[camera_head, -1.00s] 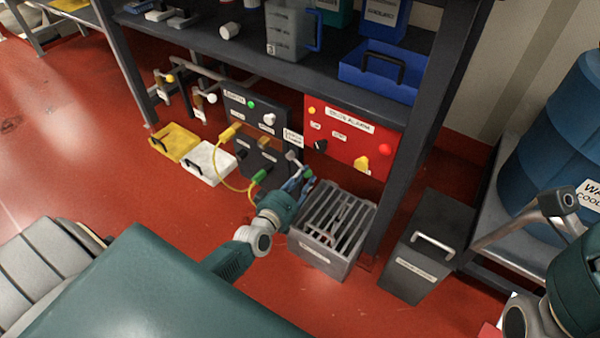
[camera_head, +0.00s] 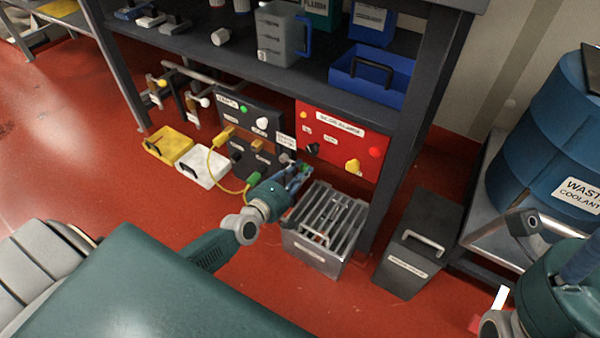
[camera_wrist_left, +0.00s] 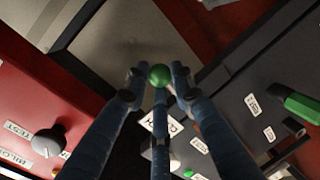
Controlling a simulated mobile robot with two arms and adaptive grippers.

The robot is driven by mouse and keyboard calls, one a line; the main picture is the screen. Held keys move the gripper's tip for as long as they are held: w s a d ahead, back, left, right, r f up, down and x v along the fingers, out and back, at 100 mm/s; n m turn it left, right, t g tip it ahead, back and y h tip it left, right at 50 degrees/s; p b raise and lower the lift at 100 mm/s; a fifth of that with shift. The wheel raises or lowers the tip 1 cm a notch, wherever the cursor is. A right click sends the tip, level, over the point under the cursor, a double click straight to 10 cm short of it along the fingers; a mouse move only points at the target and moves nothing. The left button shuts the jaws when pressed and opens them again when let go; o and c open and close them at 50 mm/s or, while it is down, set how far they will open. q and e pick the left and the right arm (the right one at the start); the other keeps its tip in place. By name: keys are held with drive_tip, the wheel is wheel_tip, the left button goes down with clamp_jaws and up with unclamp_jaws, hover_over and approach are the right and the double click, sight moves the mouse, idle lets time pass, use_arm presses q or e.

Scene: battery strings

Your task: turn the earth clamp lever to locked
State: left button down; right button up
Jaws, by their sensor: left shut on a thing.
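The earth clamp lever shows in the left wrist view as a green ball knob (camera_wrist_left: 159,75) with a short pale shaft. My left gripper (camera_wrist_left: 157,82) is shut on this knob, with its blue fingers around it. In the head view my left gripper (camera_head: 301,172) is at the right edge of the dark panel (camera_head: 256,160), low under the bench. There the gripper hides the knob, and a small grey part (camera_head: 287,158) shows beside it below a white label (camera_head: 286,140). I cannot read the lever's position.
A red panel (camera_head: 338,128) with knobs is to the right of the lever. A grey slatted crate (camera_head: 318,258) stands close below my left gripper. A yellow cable (camera_head: 214,172) runs to a green plug (camera_head: 253,179) on the left. A bench leg (camera_head: 395,190) and dark bin (camera_head: 418,265) are further right.

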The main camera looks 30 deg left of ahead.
idle(0.4)
use_arm(q)
drive_tip(key=c, duration=1.5)
unclamp_jaws()
drive_tip(key=shift+o, duration=0.2)
drive_tip(key=v, duration=1.2)
drive_tip(key=shift+r, duration=0.1)
